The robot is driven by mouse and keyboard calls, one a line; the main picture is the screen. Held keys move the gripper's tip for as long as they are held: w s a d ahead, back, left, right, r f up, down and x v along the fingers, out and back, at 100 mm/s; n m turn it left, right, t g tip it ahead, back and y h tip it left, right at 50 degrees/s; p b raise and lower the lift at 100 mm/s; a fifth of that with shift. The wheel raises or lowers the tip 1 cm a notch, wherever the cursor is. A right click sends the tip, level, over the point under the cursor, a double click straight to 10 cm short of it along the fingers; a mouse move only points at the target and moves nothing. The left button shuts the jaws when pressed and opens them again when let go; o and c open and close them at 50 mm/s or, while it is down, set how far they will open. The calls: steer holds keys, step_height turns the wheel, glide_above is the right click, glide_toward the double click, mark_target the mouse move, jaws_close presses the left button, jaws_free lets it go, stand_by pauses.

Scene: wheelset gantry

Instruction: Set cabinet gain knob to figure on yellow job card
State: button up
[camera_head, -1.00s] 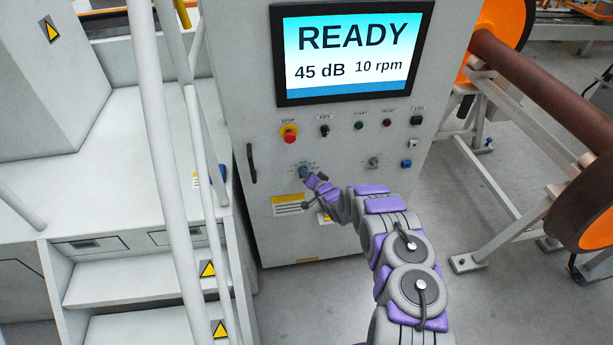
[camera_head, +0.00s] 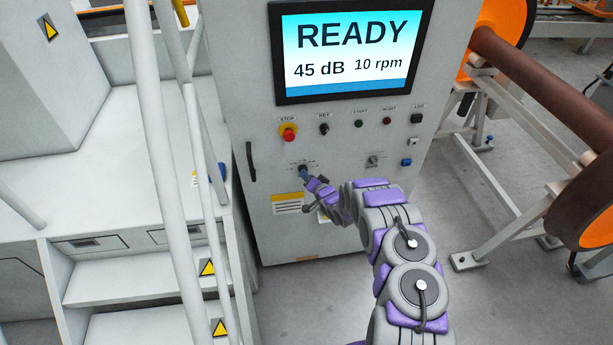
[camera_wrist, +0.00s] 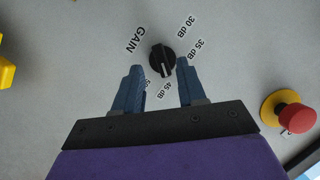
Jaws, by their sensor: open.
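The black gain knob (camera_wrist: 162,61) is on the cabinet front, beside the word GAIN. Its white pointer line points towards the 45 dB mark. My gripper (camera_wrist: 160,67) is open, its two blue fingers either side of the knob's lower part; I cannot tell whether they touch it. The right finger covers part of the scale and the left partly hides the 50 mark. In the head view my gripper (camera_head: 307,179) is just below the knob (camera_head: 303,168). The screen (camera_head: 350,50) reads READY, 45 dB, 10 rpm. A yellow-and-white card (camera_head: 288,204) is on the cabinet, its text too small to read.
A red stop button (camera_head: 288,134) on a yellow base sits above the knob. A key switch (camera_head: 324,129) and small buttons are beside it. Another knob (camera_head: 373,161) is to the right. Railings and steps (camera_head: 150,285) stand left, a wheelset (camera_head: 545,85) right.

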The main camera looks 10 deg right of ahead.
steer(key=v, duration=1.4)
steer(key=shift+s, duration=0.35)
steer(key=shift+o, duration=1.4)
steer(key=shift+w+a+f+b, duration=0.1)
steer(key=shift+a+f+b, duration=0.05)
steer(key=shift+b, duration=0.15)
steer(key=shift+o, duration=1.4)
steer(key=f+n+b, duration=0.1)
steer(key=n, duration=0.1)
steer(key=w+a+f+n+t+y+b, duration=0.1)
steer(key=n, duration=0.1)
steer(key=w+a+f+n+t+b, duration=0.1)
steer(key=n, duration=0.2)
steer(key=shift+w+a, duration=0.25)
steer(key=s+d+f+n+t+y+b, duration=0.1)
steer(key=d+f+n+t+y+b, duration=0.3)
steer(key=n, duration=1)
steer(key=w+a+r+h+b, duration=0.1)
steer(key=w+a+b, duration=0.1)
steer(key=w, duration=0.5)
steer(key=w+a+h+b, duration=0.1)
steer(key=w+a, duration=0.3)
steer(key=w, duration=0.4)
steer(key=shift+r+g+b, duration=0.4)
steer(key=shift+b, duration=0.2)
steer(key=shift+c, duration=0.3)
